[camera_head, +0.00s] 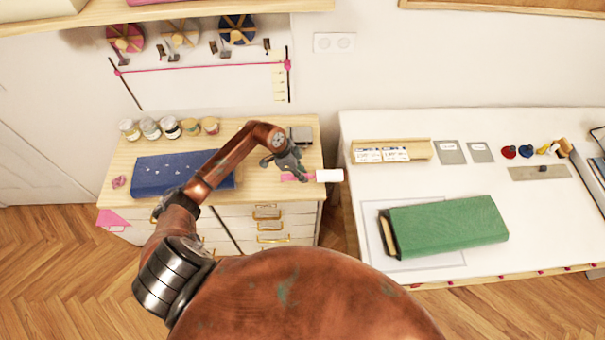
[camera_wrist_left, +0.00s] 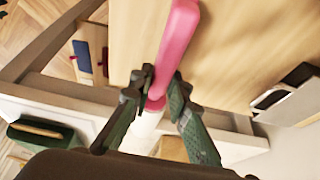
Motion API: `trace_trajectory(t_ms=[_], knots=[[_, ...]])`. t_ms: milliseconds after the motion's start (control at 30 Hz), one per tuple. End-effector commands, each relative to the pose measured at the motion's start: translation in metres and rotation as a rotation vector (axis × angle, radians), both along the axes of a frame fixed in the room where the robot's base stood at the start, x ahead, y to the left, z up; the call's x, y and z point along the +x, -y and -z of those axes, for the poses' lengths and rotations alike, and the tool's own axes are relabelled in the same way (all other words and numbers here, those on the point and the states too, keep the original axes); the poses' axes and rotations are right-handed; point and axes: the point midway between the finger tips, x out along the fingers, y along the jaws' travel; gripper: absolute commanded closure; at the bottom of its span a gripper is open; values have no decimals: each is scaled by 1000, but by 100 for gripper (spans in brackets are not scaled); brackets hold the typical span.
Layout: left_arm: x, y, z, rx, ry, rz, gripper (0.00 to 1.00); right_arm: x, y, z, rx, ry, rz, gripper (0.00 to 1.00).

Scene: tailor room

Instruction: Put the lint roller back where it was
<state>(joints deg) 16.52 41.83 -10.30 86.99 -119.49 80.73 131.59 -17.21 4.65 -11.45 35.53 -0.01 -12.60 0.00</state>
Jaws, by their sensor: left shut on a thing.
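The lint roller has a pink handle and a white roll (camera_head: 330,175). In the head view it lies across the front right edge of the wooden dresser top (camera_head: 251,140), with the roll toward the gap. My left gripper (camera_head: 289,176) is shut on it; in the left wrist view its dark fingers (camera_wrist_left: 160,97) close around the neck between handle and roll. The pink handle (camera_wrist_left: 176,45) extends away over pale wood there, and the roll is partly hidden by the fingers. I cannot tell whether the roller touches the top. My right gripper is not in view.
A folded blue cloth (camera_head: 155,175) and several small jars (camera_head: 150,128) are on the dresser, with a grey box (camera_head: 301,135) behind my gripper. A white table (camera_head: 360,230) stands to the right, bearing a green fabric bolt (camera_head: 450,226). A narrow gap separates them.

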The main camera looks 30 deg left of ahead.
Motion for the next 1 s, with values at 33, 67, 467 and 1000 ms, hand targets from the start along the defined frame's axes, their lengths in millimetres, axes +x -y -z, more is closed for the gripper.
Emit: trace_trajectory(t_ms=[33, 67, 467, 1000], knots=[[0, 0, 1, 0, 0, 0, 100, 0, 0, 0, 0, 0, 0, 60], [0, 0, 2, 0, 0, 0, 100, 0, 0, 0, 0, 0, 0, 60], [0, 0, 9, -1, 1, 0, 100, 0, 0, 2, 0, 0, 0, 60], [0, 0, 10, 0, 0, 0, 64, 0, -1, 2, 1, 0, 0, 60]])
